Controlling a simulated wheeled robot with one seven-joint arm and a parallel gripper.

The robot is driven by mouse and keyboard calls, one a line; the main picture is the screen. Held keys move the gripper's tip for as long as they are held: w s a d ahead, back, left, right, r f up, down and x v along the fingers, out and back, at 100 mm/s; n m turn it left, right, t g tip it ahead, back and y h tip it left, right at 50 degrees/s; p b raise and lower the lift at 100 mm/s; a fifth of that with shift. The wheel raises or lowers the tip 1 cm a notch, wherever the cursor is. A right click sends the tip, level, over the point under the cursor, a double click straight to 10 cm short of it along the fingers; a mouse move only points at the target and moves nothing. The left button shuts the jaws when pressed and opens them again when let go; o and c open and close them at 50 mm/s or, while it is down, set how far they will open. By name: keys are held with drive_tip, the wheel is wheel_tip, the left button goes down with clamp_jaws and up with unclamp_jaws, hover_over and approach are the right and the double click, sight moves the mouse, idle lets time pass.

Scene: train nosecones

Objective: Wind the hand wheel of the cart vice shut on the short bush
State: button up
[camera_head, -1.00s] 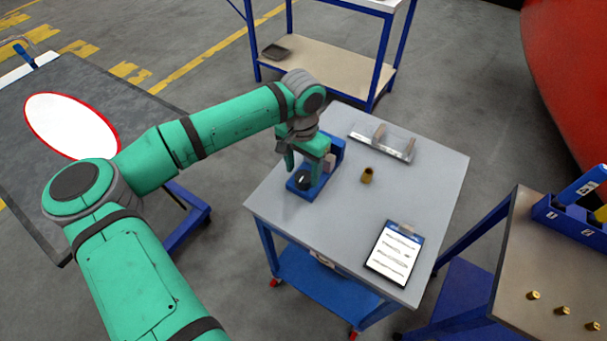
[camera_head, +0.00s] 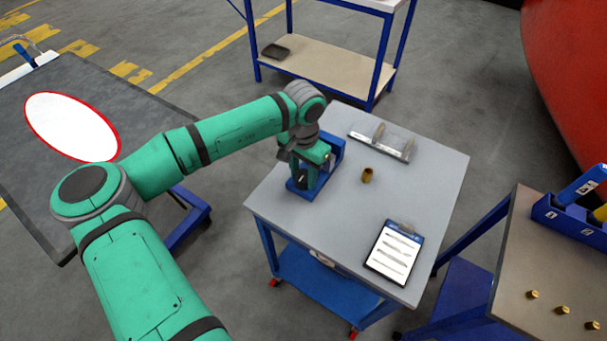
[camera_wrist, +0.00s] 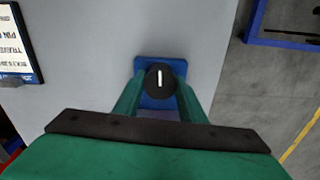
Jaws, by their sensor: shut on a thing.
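The blue cart vice (camera_head: 327,164) stands on the grey cart top (camera_head: 278,208), near its left corner. Its hand wheel (camera_wrist: 160,79) is a round black knob with a white line, which points straight up and down in the wrist view. My gripper (camera_head: 301,177) reaches down over the vice. In the wrist view my gripper (camera_wrist: 160,88) has one green finger on each side of the wheel, shut on it. A brass bush (camera_head: 367,175) stands upright on the cart, apart from the vice. Any bush between the vice jaws is hidden by my gripper.
A clipboard (camera_head: 394,250) lies near the cart's front right edge. A metal bracket with two uprights (camera_head: 382,141) sits at the back. Several small brass pieces (camera_head: 563,310) stand on the right-hand table. The cart's middle is mostly clear.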

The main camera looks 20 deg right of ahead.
sight(303, 176)
drive_tip(key=shift+s+m, duration=0.1)
drive_tip(key=shift+m, duration=0.2)
drive_tip(key=shift+m, duration=0.5)
drive_tip(key=o, duration=1.1)
drive_tip(key=shift+c, duration=0.2)
drive_tip(key=shift+r, duration=0.1)
wheel_tip(303, 176, up, 11)
